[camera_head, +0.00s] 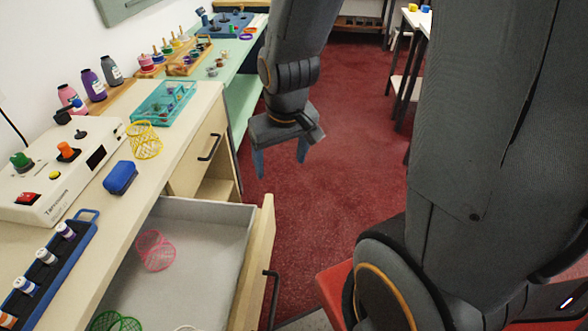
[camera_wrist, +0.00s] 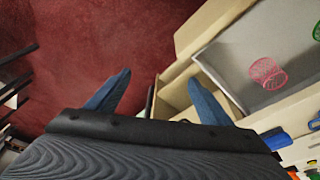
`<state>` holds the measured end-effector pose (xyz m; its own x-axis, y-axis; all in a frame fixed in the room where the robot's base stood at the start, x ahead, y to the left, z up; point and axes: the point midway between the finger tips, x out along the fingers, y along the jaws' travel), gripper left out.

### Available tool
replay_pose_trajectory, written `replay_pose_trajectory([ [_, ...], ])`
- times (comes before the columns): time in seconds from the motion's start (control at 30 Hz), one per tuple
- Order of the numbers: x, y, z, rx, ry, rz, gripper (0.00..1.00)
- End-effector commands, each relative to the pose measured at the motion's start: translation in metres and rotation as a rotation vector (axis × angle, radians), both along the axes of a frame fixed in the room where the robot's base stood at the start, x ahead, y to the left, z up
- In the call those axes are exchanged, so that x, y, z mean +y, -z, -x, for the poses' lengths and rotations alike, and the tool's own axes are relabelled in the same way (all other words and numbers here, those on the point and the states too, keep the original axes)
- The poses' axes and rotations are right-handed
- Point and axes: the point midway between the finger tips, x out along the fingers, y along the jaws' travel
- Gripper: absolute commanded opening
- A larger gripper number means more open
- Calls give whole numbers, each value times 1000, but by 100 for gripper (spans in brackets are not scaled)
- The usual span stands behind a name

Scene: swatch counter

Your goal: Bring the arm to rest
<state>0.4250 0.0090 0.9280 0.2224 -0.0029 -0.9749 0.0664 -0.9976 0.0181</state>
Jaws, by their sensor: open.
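My gripper (camera_head: 281,160) hangs from my arm over the red floor, to the right of the counter and beyond the open drawer. Its two blue fingers point down and stand apart with nothing between them. The wrist view also shows my gripper (camera_wrist: 155,92) open and empty, with floor and the counter's edge behind the fingers. My arm fills much of the right side of the head view.
An open drawer (camera_head: 232,262) juts from the counter and holds a pink mesh basket (camera_head: 156,251) and a green one (camera_head: 116,322). On the counter stand a white device (camera_head: 60,170), a blue block (camera_head: 120,177) and a teal tray (camera_head: 163,101). Red floor (camera_head: 345,130) lies clear.

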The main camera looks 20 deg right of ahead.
Motion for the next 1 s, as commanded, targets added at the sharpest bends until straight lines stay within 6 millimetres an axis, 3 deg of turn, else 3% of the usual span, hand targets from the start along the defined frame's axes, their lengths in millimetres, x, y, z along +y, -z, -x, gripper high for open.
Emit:
replay_pose_trajectory([
  [0.1,-6,-10,35,97,43,-7,74],
  [0.23,-8,-14,54,150,60,-11,74],
  [0.67,-8,-18,56,155,61,-12,74],
  [0.87,-8,-43,57,132,63,-13,74],
  [1.0,-8,-75,58,100,65,-15,74],
])
